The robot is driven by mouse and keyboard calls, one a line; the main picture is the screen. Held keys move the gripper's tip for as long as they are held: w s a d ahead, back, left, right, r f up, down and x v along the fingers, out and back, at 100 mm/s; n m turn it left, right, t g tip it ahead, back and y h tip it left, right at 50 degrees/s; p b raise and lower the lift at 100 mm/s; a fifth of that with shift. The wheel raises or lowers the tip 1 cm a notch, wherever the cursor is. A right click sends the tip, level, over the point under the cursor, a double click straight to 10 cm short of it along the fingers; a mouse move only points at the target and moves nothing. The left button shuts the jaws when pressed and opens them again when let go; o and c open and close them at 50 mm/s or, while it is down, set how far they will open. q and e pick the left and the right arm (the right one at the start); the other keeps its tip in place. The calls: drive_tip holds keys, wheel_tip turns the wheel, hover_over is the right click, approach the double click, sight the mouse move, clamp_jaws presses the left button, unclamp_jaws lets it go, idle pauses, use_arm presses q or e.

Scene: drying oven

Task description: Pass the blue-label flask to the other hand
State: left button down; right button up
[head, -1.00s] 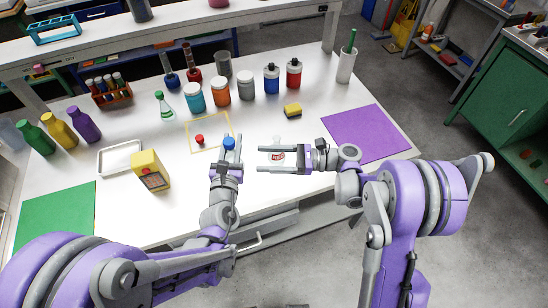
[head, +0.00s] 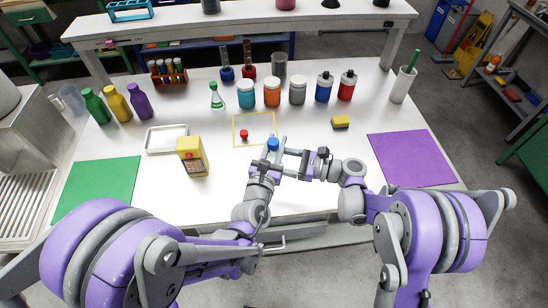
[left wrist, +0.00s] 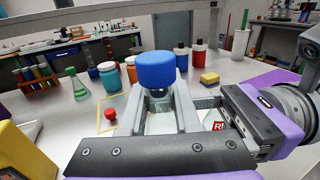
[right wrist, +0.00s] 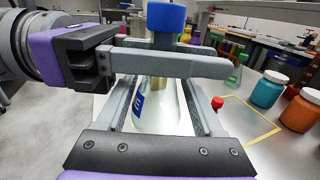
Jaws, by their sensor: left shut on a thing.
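The blue-label flask has a blue cap (head: 273,144) and a clear body. My left gripper (head: 269,155) is shut on it just below the cap and holds it upright over the table's front part. In the right wrist view the flask body (right wrist: 160,112) shows part of its blue label (right wrist: 138,104). My right gripper (head: 288,158) comes in from the right, with its fingers apart on both sides of the flask. I see no clear sign that they press on it. The cap also shows large in the left wrist view (left wrist: 155,70).
A red label (left wrist: 218,126) shows partly below my right gripper. A small red-topped item (head: 244,134) is by a yellow outline. A yellow container (head: 192,157), white tray (head: 166,139), yellow sponge (head: 340,122), green mat (head: 98,188) and purple mat (head: 412,158) lie around. Jars stand behind.

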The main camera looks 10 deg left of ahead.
drive_tip(key=c, duration=1)
use_arm(q)
drive_tip(key=c, duration=0.5)
unclamp_jaws()
drive_tip(key=shift+c, duration=0.2)
